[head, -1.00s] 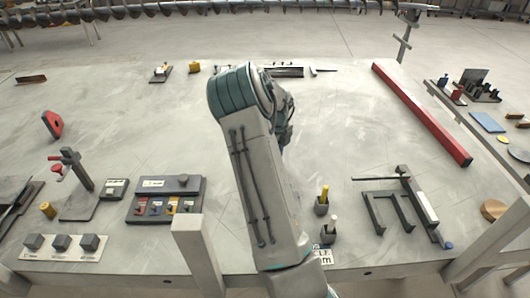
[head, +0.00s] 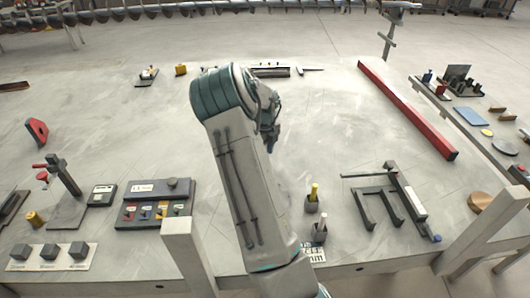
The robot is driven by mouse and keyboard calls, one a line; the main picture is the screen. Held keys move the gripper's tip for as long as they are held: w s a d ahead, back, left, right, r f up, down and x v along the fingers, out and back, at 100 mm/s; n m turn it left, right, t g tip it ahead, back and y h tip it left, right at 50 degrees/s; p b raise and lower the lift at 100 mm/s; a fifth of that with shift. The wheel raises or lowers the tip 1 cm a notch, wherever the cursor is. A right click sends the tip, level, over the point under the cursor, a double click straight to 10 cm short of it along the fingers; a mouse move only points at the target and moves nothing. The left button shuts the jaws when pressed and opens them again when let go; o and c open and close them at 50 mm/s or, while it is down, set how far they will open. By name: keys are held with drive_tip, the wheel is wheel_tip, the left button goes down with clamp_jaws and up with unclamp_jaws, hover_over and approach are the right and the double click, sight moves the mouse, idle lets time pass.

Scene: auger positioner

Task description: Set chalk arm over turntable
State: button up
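I cannot tell for sure which thing is the chalk arm. A yellow stick (head: 314,192) and a white stick (head: 321,224), chalk-like, stand upright in dark holders near the front edge. Right of them is a dark metal frame (head: 392,205) with a thin rod reaching left from its upper end.
A long red bar (head: 405,108) lies at the right. A pale post (head: 187,255) rises at the front edge. The table centre is largely clear.

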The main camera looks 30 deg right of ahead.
wheel_tip(320, 180, up, 13)
drive_tip(key=b, duration=0.1)
drive_tip(key=shift+r, duration=0.15)
idle(0.5)
